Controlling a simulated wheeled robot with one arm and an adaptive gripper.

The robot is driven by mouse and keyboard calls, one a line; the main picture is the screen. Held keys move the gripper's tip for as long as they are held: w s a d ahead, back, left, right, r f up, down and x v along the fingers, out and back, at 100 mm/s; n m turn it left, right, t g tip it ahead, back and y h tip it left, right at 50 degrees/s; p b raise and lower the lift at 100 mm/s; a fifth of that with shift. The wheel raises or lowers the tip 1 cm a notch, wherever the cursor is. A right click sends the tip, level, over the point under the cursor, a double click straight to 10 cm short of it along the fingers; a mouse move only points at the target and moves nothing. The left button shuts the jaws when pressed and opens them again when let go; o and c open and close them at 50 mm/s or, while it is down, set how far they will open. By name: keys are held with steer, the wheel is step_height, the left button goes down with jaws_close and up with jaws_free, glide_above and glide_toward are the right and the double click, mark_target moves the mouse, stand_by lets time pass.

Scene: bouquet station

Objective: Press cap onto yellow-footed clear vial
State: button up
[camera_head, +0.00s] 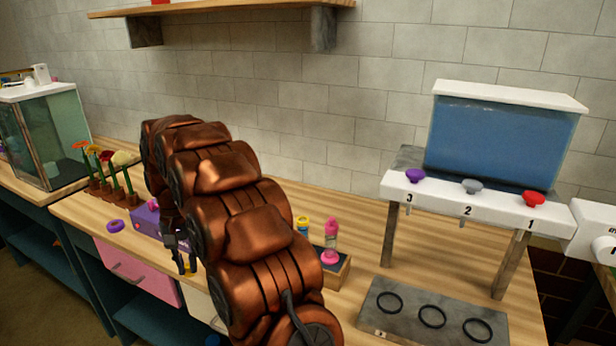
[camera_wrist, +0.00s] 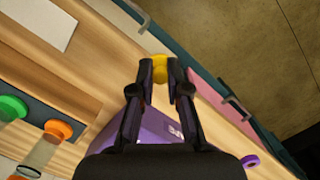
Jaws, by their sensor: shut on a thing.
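My gripper (camera_wrist: 160,80) is shut on a small round yellow piece (camera_wrist: 160,66), held between the fingertips. From its shape I cannot tell for sure that it is the cap. In the head view my gripper (camera_head: 183,265) is partly behind my arm, low near the counter's front edge, left of the vial rack (camera_head: 340,268). A yellow-topped vial (camera_head: 302,226) stands at the rack, its lower part hidden by my arm. In the wrist view, an orange-ended clear vial (camera_wrist: 45,150) and a green-ended one (camera_wrist: 12,108) show at left.
A purple box (camera_head: 146,217) lies behind my gripper, with a purple ring (camera_head: 116,226) left of it. Several potted flowers (camera_head: 104,182) stand further left. A grey plate with rings (camera_head: 405,325) and a tank dispenser (camera_head: 500,140) are at right. Counter between rack and dispenser is clear.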

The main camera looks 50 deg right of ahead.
steer(key=s+d+r+m+t+p, duration=0.1)
steer(key=s+d+r+m+p, duration=0.1)
steer(key=s+d+r+m, duration=0.45)
steer(key=s+d+r+m+t+p, duration=0.1)
steer(key=s+d+r+m, duration=0.3)
steer(key=d+m, duration=0.5)
steer(key=s+d+r+m+t+p, duration=0.15)
steer(key=s+d+r+m, duration=0.25)
steer(key=d+r+m, duration=0.4)
step_height(320, 180, down, 8)
steer(key=d+n+b, duration=0.1)
steer(key=b, duration=0.1)
steer(key=shift+w, duration=0.15)
steer(key=shift+w+f+g+b, duration=0.1)
steer(key=shift+f+g+b, duration=0.15)
steer(key=shift+b, duration=0.1)
stand_by(1.2)
steer(key=o, duration=1.2)
steer(key=shift+o, duration=0.2)
steer(key=shift+r, duration=0.1)
